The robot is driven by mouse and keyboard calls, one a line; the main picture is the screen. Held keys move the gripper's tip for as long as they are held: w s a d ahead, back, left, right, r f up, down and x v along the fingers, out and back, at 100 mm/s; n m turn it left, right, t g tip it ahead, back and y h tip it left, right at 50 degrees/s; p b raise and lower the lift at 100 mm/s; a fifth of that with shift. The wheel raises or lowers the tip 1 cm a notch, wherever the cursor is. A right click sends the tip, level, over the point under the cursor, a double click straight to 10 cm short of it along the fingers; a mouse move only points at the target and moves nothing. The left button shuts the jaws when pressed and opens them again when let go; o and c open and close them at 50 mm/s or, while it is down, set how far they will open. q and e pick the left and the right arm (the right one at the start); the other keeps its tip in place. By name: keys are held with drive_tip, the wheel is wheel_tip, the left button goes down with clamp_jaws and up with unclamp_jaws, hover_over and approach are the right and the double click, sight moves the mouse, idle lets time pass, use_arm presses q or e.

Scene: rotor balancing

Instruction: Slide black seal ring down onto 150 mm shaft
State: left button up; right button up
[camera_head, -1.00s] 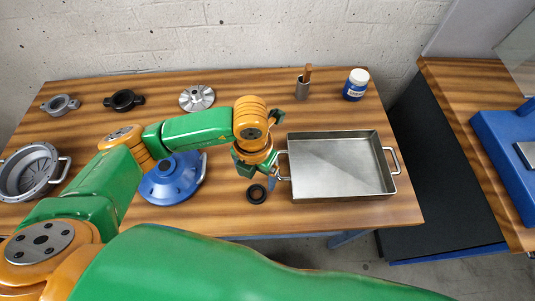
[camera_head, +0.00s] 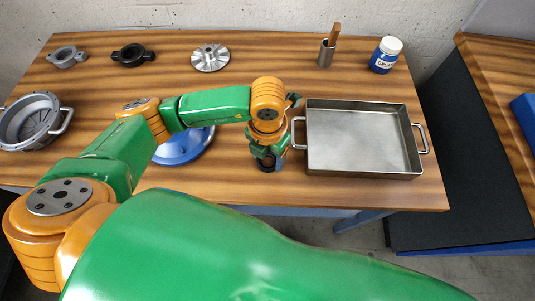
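The black seal ring (camera_head: 268,163) is a small dark ring near the table's front edge, left of the metal tray. My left gripper (camera_head: 268,158) points down at the ring, with its fingers at or around it. The fingers are small and partly hidden, so I cannot tell whether they are closed on it. A blue round base (camera_head: 184,147) stands to the left, partly hidden behind my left arm. I cannot make out the 150 mm shaft. My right gripper is not in view.
A metal tray (camera_head: 417,157) with handles stands just right of the gripper. A grey housing (camera_head: 30,122) is at the far left. Along the back are a grey clamp (camera_head: 67,56), a black clamp (camera_head: 133,54), a silver flange (camera_head: 210,58), a cup (camera_head: 326,55) and a blue jar (camera_head: 384,57).

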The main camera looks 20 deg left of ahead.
use_arm(q)
wheel_tip(320, 180, up, 6)
drive_tip(key=p, duration=0.4)
drive_tip(key=shift+r+p, duration=0.1)
drive_tip(key=shift+p, duration=0.2)
drive_tip(key=shift+c, duration=0.3)
